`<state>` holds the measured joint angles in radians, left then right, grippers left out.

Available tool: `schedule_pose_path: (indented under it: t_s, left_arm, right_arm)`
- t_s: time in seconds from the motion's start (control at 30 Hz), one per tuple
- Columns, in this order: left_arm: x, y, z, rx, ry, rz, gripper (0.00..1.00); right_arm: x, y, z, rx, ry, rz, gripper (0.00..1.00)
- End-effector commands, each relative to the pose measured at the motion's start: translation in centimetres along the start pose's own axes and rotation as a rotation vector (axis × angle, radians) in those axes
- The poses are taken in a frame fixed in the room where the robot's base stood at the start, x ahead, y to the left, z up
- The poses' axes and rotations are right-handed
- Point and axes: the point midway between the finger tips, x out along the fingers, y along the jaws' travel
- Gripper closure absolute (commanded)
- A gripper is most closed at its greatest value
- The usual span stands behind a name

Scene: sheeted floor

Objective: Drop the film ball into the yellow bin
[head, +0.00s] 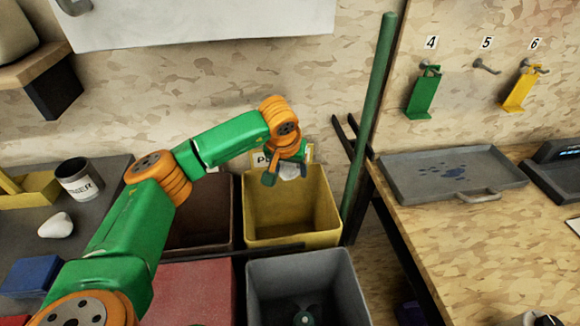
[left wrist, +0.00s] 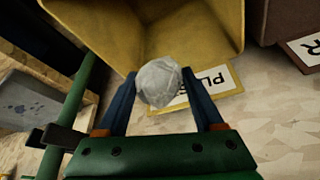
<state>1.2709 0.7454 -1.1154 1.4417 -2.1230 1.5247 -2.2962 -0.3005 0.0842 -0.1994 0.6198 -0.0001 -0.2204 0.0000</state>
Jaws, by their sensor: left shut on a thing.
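The film ball (left wrist: 159,82) is a crumpled whitish lump between the two fingers of my left gripper (left wrist: 163,95) in the left wrist view. In the head view the left gripper (head: 283,176) hangs over the yellow bin (head: 275,240), near its back edge, and is shut on the ball (head: 291,171), which is partly hidden by the fingers. The bin is open at the top, and its inner walls also show in the left wrist view (left wrist: 105,30). My right gripper is not clearly in view.
A brown bin (head: 195,225) stands left of the yellow one, and a grey bin (head: 300,280) in front. A green post (head: 372,120) rises right of the yellow bin. A grey tray (head: 410,172) lies on the wooden bench (head: 480,240) at right.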

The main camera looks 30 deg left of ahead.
Motion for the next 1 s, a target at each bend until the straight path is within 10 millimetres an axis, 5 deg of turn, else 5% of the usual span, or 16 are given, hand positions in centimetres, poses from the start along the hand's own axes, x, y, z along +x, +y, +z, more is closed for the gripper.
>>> schedule_pose_path:
  t_s: [0.03, 0.13, 0.37, 0.7, 1.0]
  left_arm:
    - [-0.1, 0.0, 0.0, 0.0, 0.0, 0.0, 0.26]
    - [-0.1, 0.0, 0.0, 0.0, 0.0, 0.0, 0.0]
    - [-0.2, 0.0, 0.0, 0.0, 0.001, 0.0, 0.0]
    - [-6.3, 0.0, -0.1, -0.001, 0.004, 0.001, 0.0]
    - [-7.2, 0.0, 0.0, -0.001, 0.0, 0.0, 0.0]
  right_arm:
    - [-0.1, 0.0, 0.0, 0.0, 0.0, 0.0, 0.19]
    - [-0.1, -0.1, 0.0, 0.001, 0.001, -0.002, 0.19]
    - [0.0, -0.4, -0.1, 0.003, 0.002, -0.007, 0.19]
    - [0.8, -0.5, -0.1, 0.002, 0.002, -0.007, 0.19]
    - [0.8, -0.3, 0.0, 0.001, 0.002, -0.005, 0.19]
